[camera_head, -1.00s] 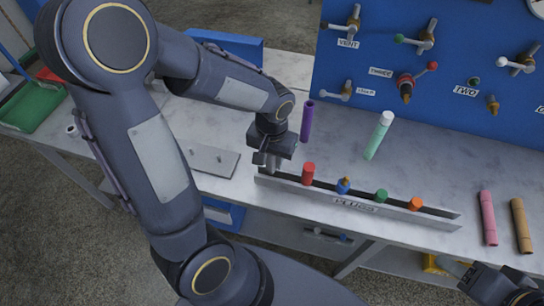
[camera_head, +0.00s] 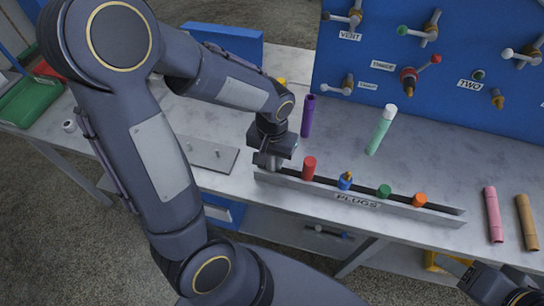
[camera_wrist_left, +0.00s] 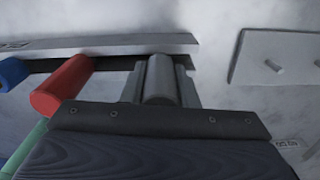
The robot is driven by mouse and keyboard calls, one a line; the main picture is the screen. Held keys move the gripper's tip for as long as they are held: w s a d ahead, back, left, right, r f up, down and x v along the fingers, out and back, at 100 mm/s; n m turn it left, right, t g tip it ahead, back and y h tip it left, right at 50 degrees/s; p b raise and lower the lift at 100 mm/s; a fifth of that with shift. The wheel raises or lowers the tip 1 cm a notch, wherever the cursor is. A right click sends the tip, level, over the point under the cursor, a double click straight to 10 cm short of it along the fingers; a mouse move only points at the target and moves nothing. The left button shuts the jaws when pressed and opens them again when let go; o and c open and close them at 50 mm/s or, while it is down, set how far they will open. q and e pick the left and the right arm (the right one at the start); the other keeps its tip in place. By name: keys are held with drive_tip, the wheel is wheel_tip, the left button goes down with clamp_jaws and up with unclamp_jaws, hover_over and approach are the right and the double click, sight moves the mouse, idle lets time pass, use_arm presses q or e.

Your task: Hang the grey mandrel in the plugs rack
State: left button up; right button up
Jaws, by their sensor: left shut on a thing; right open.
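The plugs rack (camera_head: 415,212) is a long grey slotted rail labelled PLUGS along the table's front. It also shows in the left wrist view (camera_wrist_left: 110,44). My left gripper (camera_head: 267,163) points down at the rack's left end, left of the red plug (camera_head: 309,167). In the left wrist view its fingers (camera_wrist_left: 160,85) are shut on the grey mandrel (camera_wrist_left: 160,79), a short grey cylinder whose far end is at the rack's slot. Whether it rests in the slot is hidden. My right gripper (camera_head: 497,283) is partly in view at the bottom right, open, away from the rack.
Blue (camera_head: 345,181), green (camera_head: 384,191) and orange (camera_head: 420,200) plugs stand in the rack. Behind it are a purple tube (camera_head: 308,116) and a white-capped green tube (camera_head: 381,130). A grey plate with pegs (camera_head: 211,155) lies left. Pink and tan tubes lie right.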

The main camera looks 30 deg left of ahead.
use_arm(q)
drive_tip(key=shift+f, duration=0.3)
drive_tip(key=o, duration=1.1)
drive_tip(key=shift+r, duration=0.1)
drive_tip(key=shift+r, duration=0.1)
wheel_tip(320, 180, up, 8)
drive_tip(key=shift+f, duration=0.2)
